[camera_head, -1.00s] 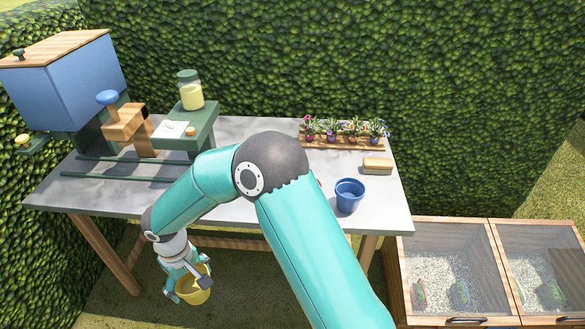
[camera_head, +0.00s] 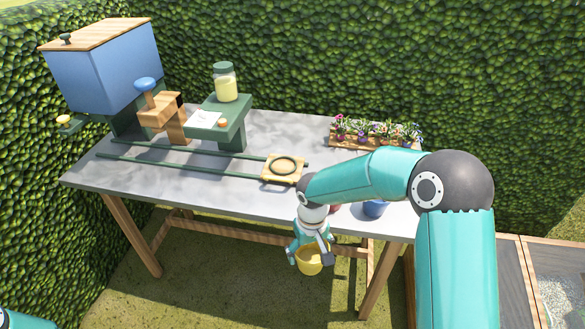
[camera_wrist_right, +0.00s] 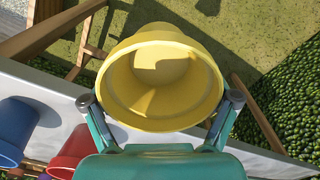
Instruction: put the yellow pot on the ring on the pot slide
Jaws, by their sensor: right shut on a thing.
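The yellow pot (camera_head: 309,260) hangs in front of the table's front edge, below the level of the top. It also shows large in the right wrist view (camera_wrist_right: 160,75), empty, its mouth toward the camera. My right gripper (camera_head: 312,250) is shut on it, one finger on each side. The ring is empty. The pot is to the right of and nearer than the ring. Of my left arm only a bit shows at the lower left; its gripper is out of view.
A blue pot (camera_head: 375,208) is partly hidden behind my right arm; it also shows in the wrist view (camera_wrist_right: 14,130) beside a red pot (camera_wrist_right: 70,150). A green stand (camera_head: 222,112) with a jar (camera_head: 225,85), a blue hopper (camera_head: 105,72) and a flower tray (camera_head: 372,142) stand farther back.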

